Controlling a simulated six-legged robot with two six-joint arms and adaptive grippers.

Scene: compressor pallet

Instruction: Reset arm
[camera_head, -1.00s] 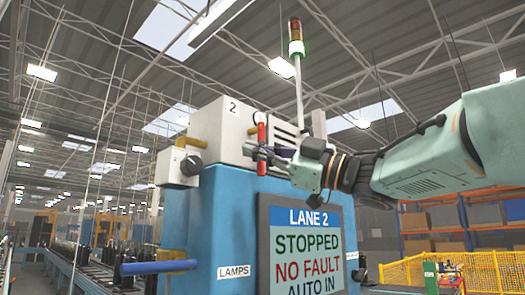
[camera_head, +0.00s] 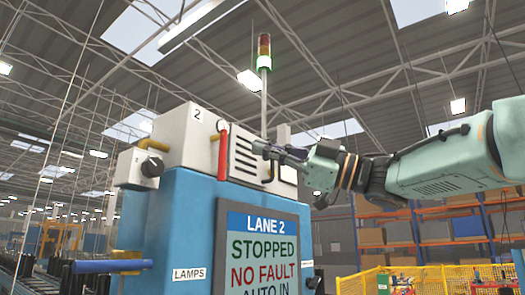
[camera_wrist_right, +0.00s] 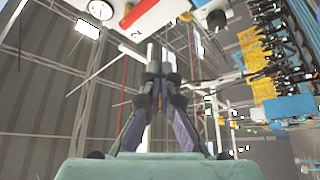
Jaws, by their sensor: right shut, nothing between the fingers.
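My right gripper (camera_head: 262,152) is shut and empty in the head view, in front of the louvred upper box of the lane 2 machine. In the right wrist view its two fingers (camera_wrist_right: 160,72) come together with nothing between them. The machine's white upper box (camera_head: 178,128) carries a red-handled lever (camera_head: 223,150) with a round white top, to the left of my gripper and apart from it. The screen (camera_head: 262,258) reads LANE 2, STOPPED, NO FAULT, AUTO IN. My left gripper is not in view.
A signal tower (camera_head: 264,52) with its green lamp lit rises behind the machine. A black knob (camera_head: 152,167) sits on a box at the machine's left. A yellow fence (camera_head: 430,280) and orange racks (camera_head: 440,228) stand at right. Open air surrounds my right arm.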

